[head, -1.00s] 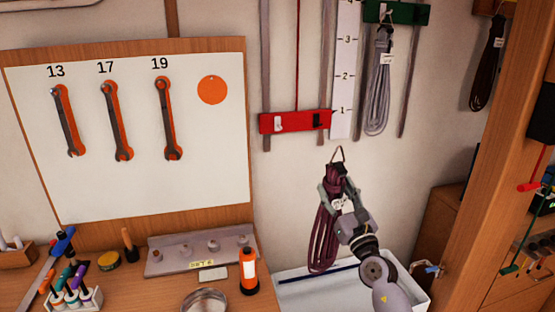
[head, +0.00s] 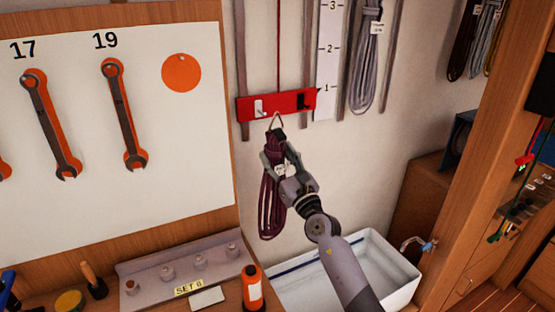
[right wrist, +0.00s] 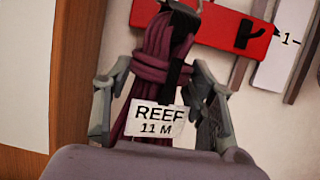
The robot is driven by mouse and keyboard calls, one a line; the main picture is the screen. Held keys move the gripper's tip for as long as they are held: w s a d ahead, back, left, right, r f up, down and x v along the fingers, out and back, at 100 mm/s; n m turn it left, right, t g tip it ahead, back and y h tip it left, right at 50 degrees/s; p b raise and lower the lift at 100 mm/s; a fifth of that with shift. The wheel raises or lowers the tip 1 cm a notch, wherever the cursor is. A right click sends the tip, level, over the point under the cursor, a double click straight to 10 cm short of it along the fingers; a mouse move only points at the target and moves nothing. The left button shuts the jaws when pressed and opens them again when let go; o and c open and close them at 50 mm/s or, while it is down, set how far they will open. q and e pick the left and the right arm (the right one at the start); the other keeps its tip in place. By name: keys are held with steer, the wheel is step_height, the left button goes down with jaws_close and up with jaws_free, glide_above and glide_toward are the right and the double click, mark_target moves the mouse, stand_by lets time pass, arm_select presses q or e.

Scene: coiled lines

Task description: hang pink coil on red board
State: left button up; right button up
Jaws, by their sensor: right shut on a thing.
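The pink coil (head: 272,205) looks dark plum and hangs from my right gripper (head: 277,160), which is shut on its bound upper part. A wire loop stands up from the coil's top, just below the red board (head: 284,103). The board carries a white hook at left and a black hook at right; the loop's tip is near the white hook, and I cannot tell if they touch. In the right wrist view the coil (right wrist: 152,60) sits between the fingers with a tag reading REEF 11 M, and the red board (right wrist: 225,38) is behind it. My left gripper is not in view.
A grey coil (head: 365,65) hangs right of the numbered white strip (head: 328,60). A white basin (head: 385,270) lies below my right arm. The wrench panel (head: 110,190) is at left. An orange bottle (head: 252,289) stands on the bench.

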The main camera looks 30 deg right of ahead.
steer(key=shift+w+d+b, duration=0.1)
steer(key=shift+w+b, duration=0.95)
steer(key=shift+w, duration=0.65)
steer(key=shift+w+d+f+b, duration=0.1)
steer(key=shift+w+f+b, duration=0.1)
steer(key=shift+w+b, duration=1.3)
jaws_close()
steer(key=shift+w+f+b, duration=0.25)
steer(key=shift+w+b, duration=0.1)
steer(key=shift+w, duration=0.15)
steer(key=shift+w+f+b, duration=0.2)
steer(key=shift+w+b, duration=0.1)
steer(key=shift+w, duration=0.15)
steer(key=shift+f, duration=0.1)
steer(key=o, duration=1.7)
jaws_free()
steer(key=shift+d, duration=0.1)
steer(key=shift+o, duration=0.4)
